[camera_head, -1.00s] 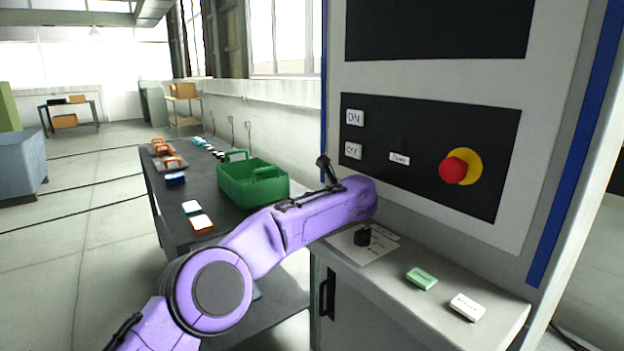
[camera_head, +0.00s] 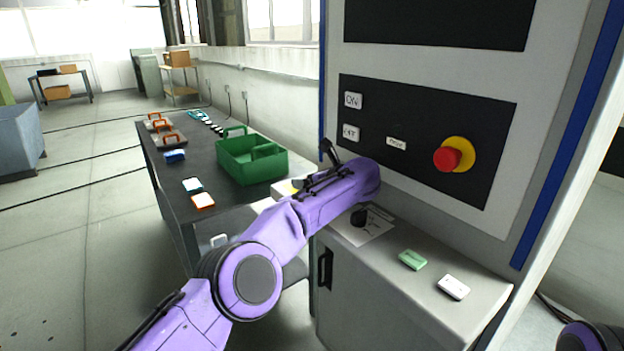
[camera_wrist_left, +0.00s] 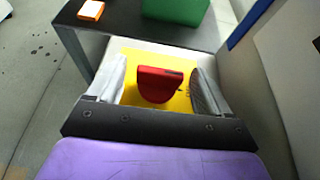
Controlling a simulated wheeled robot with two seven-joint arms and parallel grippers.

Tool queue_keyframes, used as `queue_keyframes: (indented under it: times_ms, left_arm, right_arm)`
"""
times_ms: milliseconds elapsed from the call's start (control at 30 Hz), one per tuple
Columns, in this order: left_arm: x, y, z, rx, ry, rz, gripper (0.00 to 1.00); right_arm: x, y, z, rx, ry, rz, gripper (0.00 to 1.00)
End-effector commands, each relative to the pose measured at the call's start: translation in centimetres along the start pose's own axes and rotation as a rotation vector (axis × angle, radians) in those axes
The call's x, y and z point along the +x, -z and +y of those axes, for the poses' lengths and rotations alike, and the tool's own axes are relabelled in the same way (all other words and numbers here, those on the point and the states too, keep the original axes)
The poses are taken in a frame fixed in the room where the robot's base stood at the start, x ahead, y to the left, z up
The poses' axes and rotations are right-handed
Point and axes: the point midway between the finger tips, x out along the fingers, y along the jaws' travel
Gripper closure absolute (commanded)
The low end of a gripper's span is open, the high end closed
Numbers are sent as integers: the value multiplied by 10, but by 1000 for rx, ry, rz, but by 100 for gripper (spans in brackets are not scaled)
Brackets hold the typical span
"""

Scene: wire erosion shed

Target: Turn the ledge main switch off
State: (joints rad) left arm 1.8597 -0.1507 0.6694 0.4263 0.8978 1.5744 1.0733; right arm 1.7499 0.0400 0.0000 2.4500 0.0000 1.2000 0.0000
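The main switch shows in the left wrist view as a red handle (camera_wrist_left: 160,84) on a yellow plate (camera_wrist_left: 130,97). The handle lies roughly crosswise in the picture. My left gripper (camera_wrist_left: 158,72) is open, with one finger on each side of the handle and a visible gap on both sides. In the head view only a bit of the yellow plate (camera_head: 296,188) shows past my left forearm. The handle and my left gripper are hidden there. A part of my right arm shows at the bottom right corner; its gripper is out of view.
The panel (camera_head: 420,185) with a red mushroom button (camera_head: 447,160) rises behind. A green crate (camera_head: 250,170) stands on the dark table.

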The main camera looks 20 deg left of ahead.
Motion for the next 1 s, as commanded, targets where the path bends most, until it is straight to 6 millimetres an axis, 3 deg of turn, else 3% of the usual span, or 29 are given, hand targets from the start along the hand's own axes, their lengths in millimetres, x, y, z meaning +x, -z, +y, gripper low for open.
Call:
queue_keyframes:
  times_ms: [367, 700, 833, 1000]
  left_arm:
    - [-8, 2, -1, 1, 3, -1, 19]
    - [-84, 2, 0, 1, 3, -3, 19]
    - [-101, 1, 0, 1, 1, -1, 19]
    - [-105, 0, 0, 2, 0, 0, 19]
  right_arm:
    - [6, -2, -1, 0, 0, 0, 57]
    - [29, -12, -3, 0, 0, 0, 57]
    - [30, -13, -3, 0, 0, 0, 57]
    - [30, -12, -3, 0, 0, 0, 57]
